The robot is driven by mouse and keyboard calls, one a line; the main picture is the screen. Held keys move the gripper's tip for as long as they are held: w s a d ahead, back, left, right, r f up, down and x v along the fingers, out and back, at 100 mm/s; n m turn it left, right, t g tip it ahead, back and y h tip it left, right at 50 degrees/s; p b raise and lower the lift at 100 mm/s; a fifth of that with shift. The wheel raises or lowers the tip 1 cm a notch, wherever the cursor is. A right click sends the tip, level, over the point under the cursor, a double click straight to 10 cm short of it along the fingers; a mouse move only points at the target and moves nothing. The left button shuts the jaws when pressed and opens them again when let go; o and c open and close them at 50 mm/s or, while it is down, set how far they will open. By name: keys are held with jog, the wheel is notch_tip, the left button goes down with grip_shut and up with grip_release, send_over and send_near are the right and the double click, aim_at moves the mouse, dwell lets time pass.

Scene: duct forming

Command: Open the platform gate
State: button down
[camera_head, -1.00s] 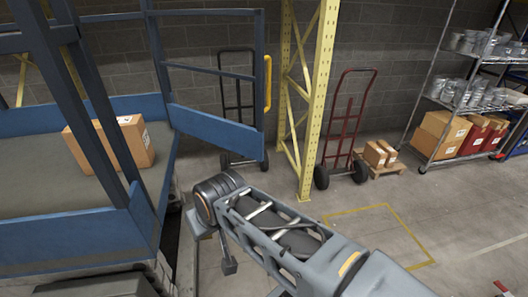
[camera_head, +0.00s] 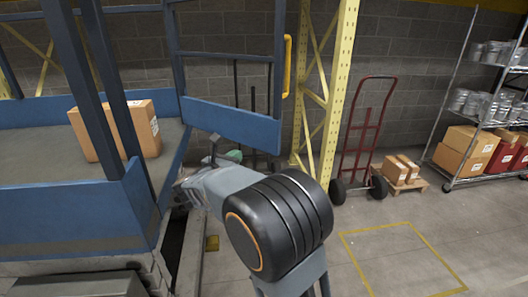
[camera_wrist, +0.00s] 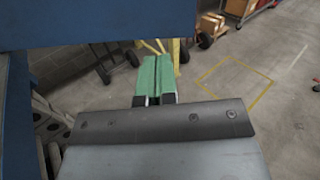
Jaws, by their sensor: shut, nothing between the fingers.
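The platform gate (camera_head: 232,123) is a blue frame with a solid lower panel and a yellow handle (camera_head: 287,65) at its right end. It stands swung out from the blue platform (camera_head: 70,215), at an angle to its side. My gripper (camera_head: 232,155) shows only partly, just below the gate panel's lower edge; the panel seems to cover some of it. In the wrist view my gripper's green fingers (camera_wrist: 155,75) are together and empty. A blue panel (camera_wrist: 130,20), apparently the gate's, crosses the top of that view, close to the fingers. Contact cannot be told.
A cardboard box (camera_head: 120,130) sits on the platform. A yellow rack post (camera_head: 335,90) stands right of the gate. A red hand truck (camera_head: 365,140) and small boxes (camera_head: 400,170) are farther right. The floor inside the yellow outline (camera_head: 400,260) is clear.

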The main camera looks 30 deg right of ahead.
jog(key=m+g, duration=0.1)
jog(key=p, duration=0.4)
send_near(268, 140)
jog(key=shift+m+h, duration=0.3)
jog(key=shift+m, duration=0.1)
jog(key=x, duration=0.7)
jog(key=shift+w+d+f, duration=0.1)
jog(key=shift+d+f, duration=0.1)
jog(key=shift+f, duration=0.1)
